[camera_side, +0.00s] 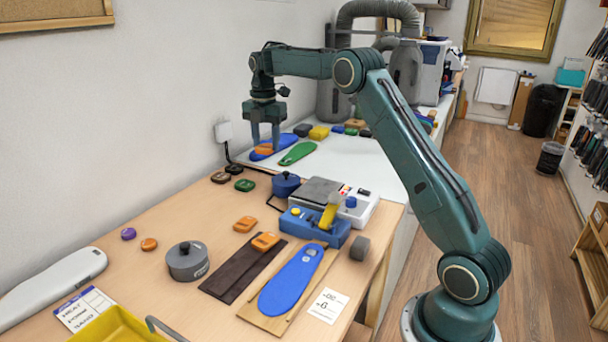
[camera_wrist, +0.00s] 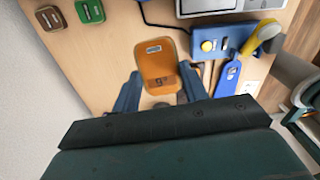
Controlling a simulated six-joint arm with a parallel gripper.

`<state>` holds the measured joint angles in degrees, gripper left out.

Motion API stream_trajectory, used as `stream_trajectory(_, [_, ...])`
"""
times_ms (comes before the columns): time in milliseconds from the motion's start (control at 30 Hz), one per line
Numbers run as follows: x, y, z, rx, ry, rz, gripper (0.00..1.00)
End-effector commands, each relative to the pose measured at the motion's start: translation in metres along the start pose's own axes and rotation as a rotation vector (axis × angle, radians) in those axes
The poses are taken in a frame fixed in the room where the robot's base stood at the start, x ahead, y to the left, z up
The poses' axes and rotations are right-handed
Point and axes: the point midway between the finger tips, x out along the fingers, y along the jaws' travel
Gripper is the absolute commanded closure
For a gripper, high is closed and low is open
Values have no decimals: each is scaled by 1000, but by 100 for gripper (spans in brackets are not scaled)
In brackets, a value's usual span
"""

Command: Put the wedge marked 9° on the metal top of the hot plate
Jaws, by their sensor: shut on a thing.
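The orange wedge marked 9° (camera_wrist: 157,62) is between the two fingers of my gripper (camera_wrist: 160,92) in the wrist view, its marked end toward me. In the side view my gripper (camera_side: 265,145) points down at the back left, shut on the orange wedge (camera_side: 264,149). The wedge appears in front of a blue insole (camera_side: 283,143); I cannot tell the gap beneath it. The hot plate (camera_side: 358,210) stands right and nearer in the side view, its dark metal top (camera_side: 318,192) bare. Part of it shows at the wrist view's top edge (camera_wrist: 222,8).
A blue device with a yellow lever (camera_side: 315,224) stands before the hot plate. Two more orange wedges (camera_side: 245,223) (camera_side: 265,241) lie on the wooden table. A dark blue pot-like thing (camera_side: 286,184) is left of the plate. A green insole (camera_side: 298,153) lies on the white surface.

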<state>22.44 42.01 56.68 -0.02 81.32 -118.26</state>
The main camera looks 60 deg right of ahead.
Motion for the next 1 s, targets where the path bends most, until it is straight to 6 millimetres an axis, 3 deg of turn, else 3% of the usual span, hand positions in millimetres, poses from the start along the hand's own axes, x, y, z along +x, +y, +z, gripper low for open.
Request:
stream_trajectory(267, [-17,-31,32,34,-2,1,77])
stream_trajectory(500, [-40,-80,73,77,-2,-1,77])
stream_trajectory(700, [-52,-111,93,100,0,-3,77])
stream_trajectory(1000, [-54,-118,97,103,1,-4,77])
